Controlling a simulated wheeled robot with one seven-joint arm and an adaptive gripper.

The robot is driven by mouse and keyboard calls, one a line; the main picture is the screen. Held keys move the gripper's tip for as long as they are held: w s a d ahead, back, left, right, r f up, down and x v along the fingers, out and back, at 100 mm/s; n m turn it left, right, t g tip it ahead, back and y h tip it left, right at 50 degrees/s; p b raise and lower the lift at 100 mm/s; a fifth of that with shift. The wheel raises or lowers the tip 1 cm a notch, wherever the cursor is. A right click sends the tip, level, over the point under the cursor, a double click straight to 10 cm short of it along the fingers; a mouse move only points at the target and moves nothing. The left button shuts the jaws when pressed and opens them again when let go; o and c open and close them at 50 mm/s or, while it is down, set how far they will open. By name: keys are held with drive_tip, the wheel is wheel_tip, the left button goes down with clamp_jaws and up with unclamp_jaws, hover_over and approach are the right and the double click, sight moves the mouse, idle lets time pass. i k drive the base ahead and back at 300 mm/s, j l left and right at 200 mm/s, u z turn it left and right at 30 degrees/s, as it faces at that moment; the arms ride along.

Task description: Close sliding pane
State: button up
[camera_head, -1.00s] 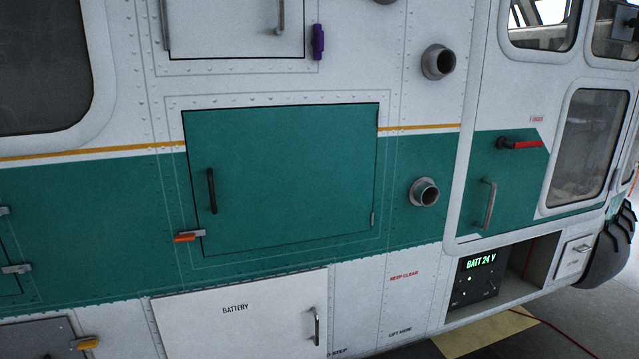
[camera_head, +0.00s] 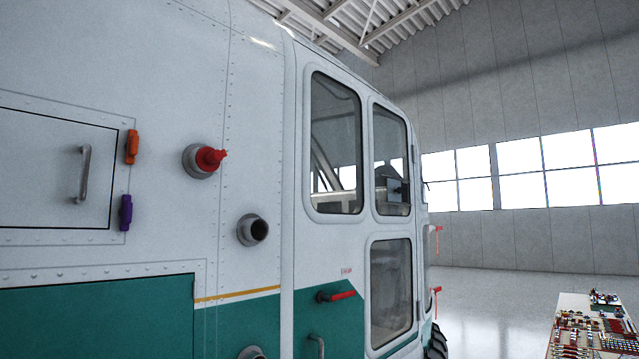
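I cannot tell which of these panes slides, or whether one stands open. A red-handled door latch (camera_head: 336,296) and a grey grab handle (camera_head: 317,346) are on the door below. My gripper is not in view.
A closed white hatch (camera_head: 50,170) has an orange latch (camera_head: 132,147) and a purple latch (camera_head: 126,212). A red-capped port (camera_head: 204,160) and an open port (camera_head: 253,230) stick out from the skin. A cluttered table (camera_head: 590,328) stands at the lower right. Open floor (camera_head: 490,300) lies between.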

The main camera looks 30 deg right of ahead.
sight(393, 190)
drive_tip(key=z, duration=1.2)
drive_tip(key=i+l+u, duration=0.1)
drive_tip(key=i+u, duration=0.15)
drive_tip(key=u, duration=0.15)
drive_tip(key=i+l+u, duration=0.15)
drive_tip(key=u, duration=0.25)
drive_tip(key=i, duration=0.05)
